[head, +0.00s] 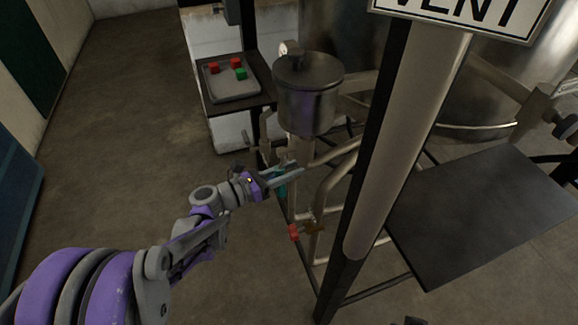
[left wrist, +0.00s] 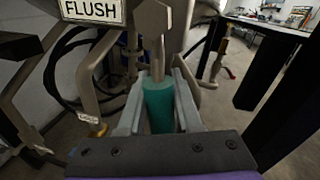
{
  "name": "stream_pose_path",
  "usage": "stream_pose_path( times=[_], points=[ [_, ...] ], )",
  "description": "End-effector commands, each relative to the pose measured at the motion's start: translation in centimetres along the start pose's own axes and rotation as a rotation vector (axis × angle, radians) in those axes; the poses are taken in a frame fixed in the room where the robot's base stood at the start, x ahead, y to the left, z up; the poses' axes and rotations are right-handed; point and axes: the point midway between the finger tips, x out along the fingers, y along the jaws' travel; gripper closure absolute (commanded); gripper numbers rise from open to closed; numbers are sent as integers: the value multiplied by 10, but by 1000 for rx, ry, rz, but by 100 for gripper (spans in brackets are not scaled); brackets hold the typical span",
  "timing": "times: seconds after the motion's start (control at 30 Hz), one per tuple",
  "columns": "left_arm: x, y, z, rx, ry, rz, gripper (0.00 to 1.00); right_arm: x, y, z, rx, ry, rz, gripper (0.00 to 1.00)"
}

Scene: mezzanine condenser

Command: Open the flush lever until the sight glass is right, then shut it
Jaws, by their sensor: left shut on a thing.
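The flush lever has a teal grip, seen in the left wrist view (left wrist: 158,103) below a grey metal fitting, near a white FLUSH sign (left wrist: 92,10). My left gripper (left wrist: 160,95) has its two fingers on either side of the teal grip and is shut on it. In the head view, my left gripper (head: 285,175) is at the pipework below the metal pot, with a little of the teal grip (head: 281,187) showing beneath its fingers. I cannot make out the sight glass in either view. My right gripper is not in view.
A lidded metal pot (head: 308,95) stands above the pipes. A red-handled valve (head: 293,232) sits below my left gripper. A dark post (head: 376,170) and a dark plate (head: 490,215) are to the right. A tray (head: 232,92) holds red and green cubes. Floor at left is clear.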

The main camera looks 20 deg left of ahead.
Motion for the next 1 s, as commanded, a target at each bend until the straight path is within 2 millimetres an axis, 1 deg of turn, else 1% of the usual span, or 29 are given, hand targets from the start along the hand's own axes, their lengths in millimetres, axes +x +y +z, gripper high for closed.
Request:
stream_pose_path(
  times=[0.57, 1.0],
  points=[
    [-7, -36, 8, -526, 107, 1, 100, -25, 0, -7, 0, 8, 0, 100],
    [-12, -58, 26, -935, 187, 1, 100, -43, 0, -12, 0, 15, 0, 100]
  ],
)
